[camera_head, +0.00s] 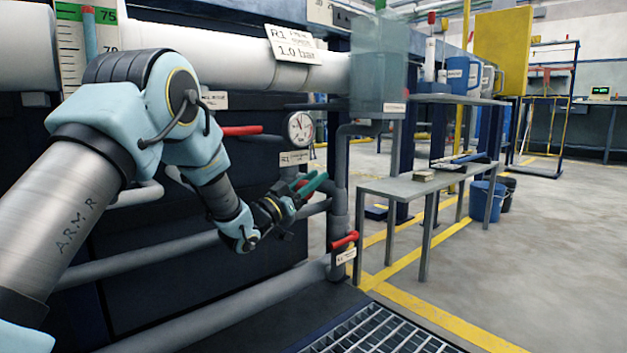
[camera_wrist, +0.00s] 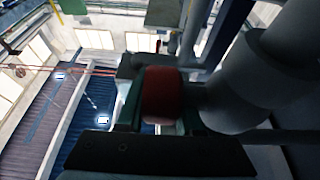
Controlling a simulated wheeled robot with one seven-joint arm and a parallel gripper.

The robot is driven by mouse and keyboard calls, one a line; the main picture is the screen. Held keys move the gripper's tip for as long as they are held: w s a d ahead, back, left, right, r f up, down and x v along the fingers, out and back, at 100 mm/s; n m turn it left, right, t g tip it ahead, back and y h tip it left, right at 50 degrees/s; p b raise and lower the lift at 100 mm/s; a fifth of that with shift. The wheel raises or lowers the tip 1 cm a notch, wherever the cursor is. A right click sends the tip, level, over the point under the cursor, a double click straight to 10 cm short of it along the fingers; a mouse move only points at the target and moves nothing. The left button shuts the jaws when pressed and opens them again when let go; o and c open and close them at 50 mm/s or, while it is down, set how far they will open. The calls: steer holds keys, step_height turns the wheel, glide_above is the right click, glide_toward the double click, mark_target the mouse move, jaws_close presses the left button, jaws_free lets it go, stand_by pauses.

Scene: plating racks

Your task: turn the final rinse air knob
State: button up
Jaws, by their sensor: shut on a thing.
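A red knob (camera_wrist: 162,93) fills the space between my gripper's two dark green fingers in the wrist view. My gripper (camera_wrist: 160,108) is shut on it, with a finger along each side. In the head view my gripper (camera_head: 311,186) is at the pipework below the round pressure gauge (camera_head: 300,127), and only a little red shows beside the fingers. The gauge has a white face, and a small tag (camera_head: 297,158) hangs under it. A white sign (camera_head: 294,45) above reads R1 and 1.0 bar. The knob's turn angle cannot be told.
A red lever handle (camera_head: 241,130) is left of the gauge. Another red handle (camera_head: 344,240) is on the lower right pipe. A floor grating (camera_head: 375,333) lies in front; open floor is at right.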

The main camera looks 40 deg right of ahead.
steer(key=shift+p, duration=0.5)
jaws_close()
steer(key=y+p, duration=0.1)
steer(key=p, duration=0.1)
steer(key=shift+d+f+y+p, duration=0.15)
steer(key=shift+f+y+p, duration=0.15)
steer(key=shift+y+p, duration=0.1)
steer(key=o, duration=0.7)
jaws_free()
steer(key=shift+o, duration=0.2)
